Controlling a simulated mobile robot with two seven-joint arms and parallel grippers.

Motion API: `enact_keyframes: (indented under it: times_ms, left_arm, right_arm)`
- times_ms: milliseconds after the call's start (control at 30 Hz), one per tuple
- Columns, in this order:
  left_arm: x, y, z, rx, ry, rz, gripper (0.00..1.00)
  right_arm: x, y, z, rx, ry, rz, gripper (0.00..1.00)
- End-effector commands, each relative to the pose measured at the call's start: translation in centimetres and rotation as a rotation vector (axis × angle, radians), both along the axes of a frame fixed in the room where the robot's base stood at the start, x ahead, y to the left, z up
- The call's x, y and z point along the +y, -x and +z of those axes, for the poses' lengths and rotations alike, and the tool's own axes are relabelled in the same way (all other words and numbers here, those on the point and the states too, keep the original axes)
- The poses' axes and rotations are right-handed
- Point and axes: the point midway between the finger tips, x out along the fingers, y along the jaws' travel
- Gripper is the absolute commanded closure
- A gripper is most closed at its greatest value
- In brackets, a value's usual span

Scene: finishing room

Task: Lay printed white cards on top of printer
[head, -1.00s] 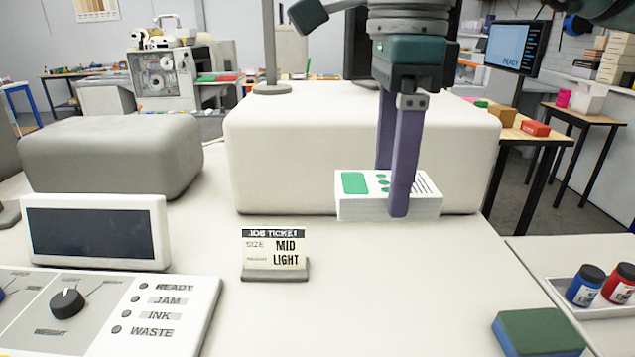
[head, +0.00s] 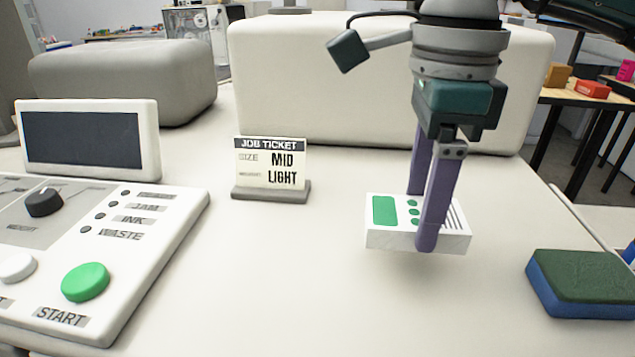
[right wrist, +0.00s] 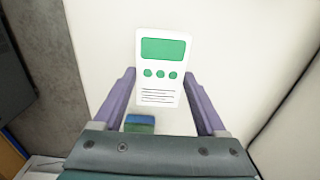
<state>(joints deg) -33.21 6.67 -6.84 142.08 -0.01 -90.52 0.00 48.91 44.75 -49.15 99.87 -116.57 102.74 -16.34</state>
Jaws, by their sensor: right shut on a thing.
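The printed white cards (head: 388,236) form a white stack with a green block, green dots and dark lines on top. My right gripper (head: 430,225) is shut on the stack, with its purple fingers on either side of it. The stack is level and seems to be a little above the white top of the printer (head: 300,270). In the right wrist view the cards (right wrist: 162,55) lie between the fingertips (right wrist: 163,90). My left gripper is out of view.
A job ticket stand (head: 270,170) reading MID LIGHT is left of the cards. A control panel (head: 150,260) with a green START button is at lower left. A blue and green sponge-like block (head: 585,283) is at right. The white surface around the cards is clear.

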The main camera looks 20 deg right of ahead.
Motion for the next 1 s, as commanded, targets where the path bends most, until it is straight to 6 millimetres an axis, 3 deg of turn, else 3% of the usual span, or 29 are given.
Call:
enact_keyframes:
  times_ms: [267, 667, 700, 900, 1000]
  left_arm:
    - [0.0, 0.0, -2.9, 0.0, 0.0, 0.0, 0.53]
    - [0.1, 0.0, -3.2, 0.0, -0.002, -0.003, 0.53]
    - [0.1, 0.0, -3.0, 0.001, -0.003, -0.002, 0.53]
    - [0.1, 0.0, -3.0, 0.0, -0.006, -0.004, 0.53]
    - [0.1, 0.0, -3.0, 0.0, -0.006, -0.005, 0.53]
  right_arm:
    - [1.0, 0.3, -4.3, 0.001, -0.001, 0.007, 0.97]
    - [1.0, 0.3, -4.6, 0.0, 0.0, 0.007, 0.97]
    - [1.0, 0.3, -4.4, 0.0, 0.0, 0.007, 0.22]
    - [1.0, 0.3, -4.4, 0.001, 0.0, 0.007, 0.0]
    - [1.0, 0.3, -4.4, 0.001, 0.0, 0.007, 0.0]
